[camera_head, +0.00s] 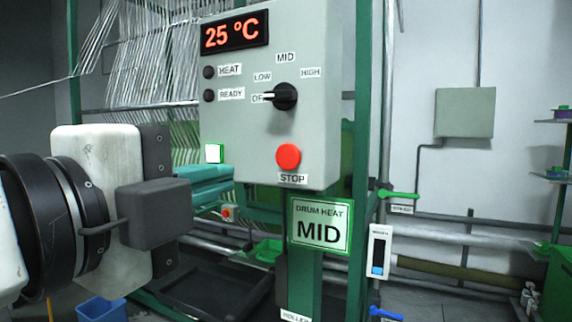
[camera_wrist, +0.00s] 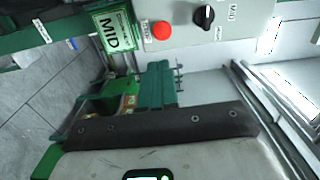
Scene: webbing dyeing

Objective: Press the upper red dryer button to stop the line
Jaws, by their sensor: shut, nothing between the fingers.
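The upper red button (camera_head: 288,157), labelled STOP, sits low on the grey control panel (camera_head: 235,130). It also shows in the wrist view (camera_wrist: 161,30). My gripper (camera_head: 231,178) reaches in from the left; its teal fingers are together, with nothing between them. In the wrist view the fingers (camera_wrist: 157,68) point toward the panel, and a gap shows between them and the button. In the head view the fingertips are left of the button and slightly lower. A smaller red button (camera_head: 227,212) sits lower, below my fingers.
The panel's black knob (camera_head: 285,96) points to OFF; its display (camera_head: 234,33) reads 25 °C. A DRUM HEAT MID sign (camera_head: 319,226) hangs below the panel beside a green post (camera_head: 361,170). A green-handled valve (camera_head: 397,194) is at right. A blue bin (camera_head: 101,310) stands on the floor.

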